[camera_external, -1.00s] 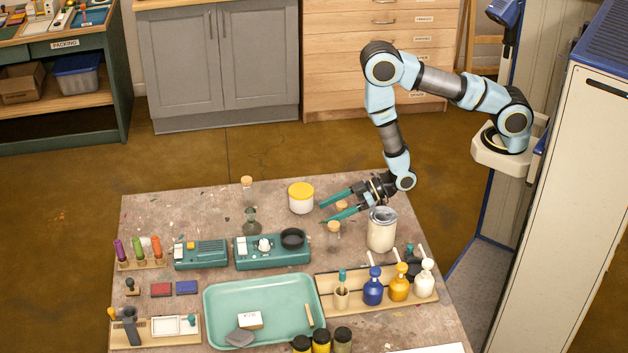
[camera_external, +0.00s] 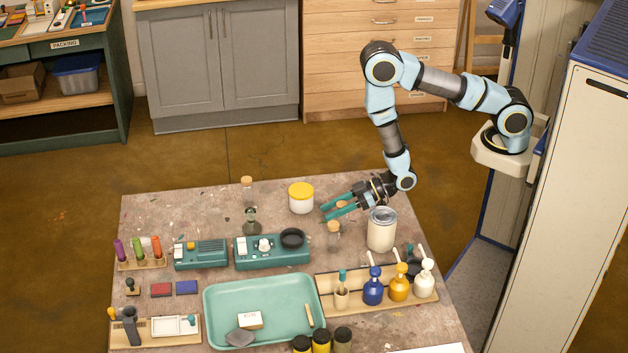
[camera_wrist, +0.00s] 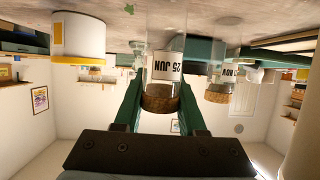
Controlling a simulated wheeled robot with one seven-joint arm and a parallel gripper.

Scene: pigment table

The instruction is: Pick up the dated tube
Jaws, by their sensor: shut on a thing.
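A clear corked tube (camera_wrist: 165,68) with a white label reading "25 JUN" stands between my fingers in the wrist view, which is upside down.
A yellow-lidded white jar (camera_external: 301,199) stands left of my gripper, and a large cream canister (camera_external: 381,233) stands close on its right. Another corked vessel (camera_external: 247,192) and a small flask (camera_external: 251,222) are further left. A rack of colored bottles (camera_external: 430,303) is in front.

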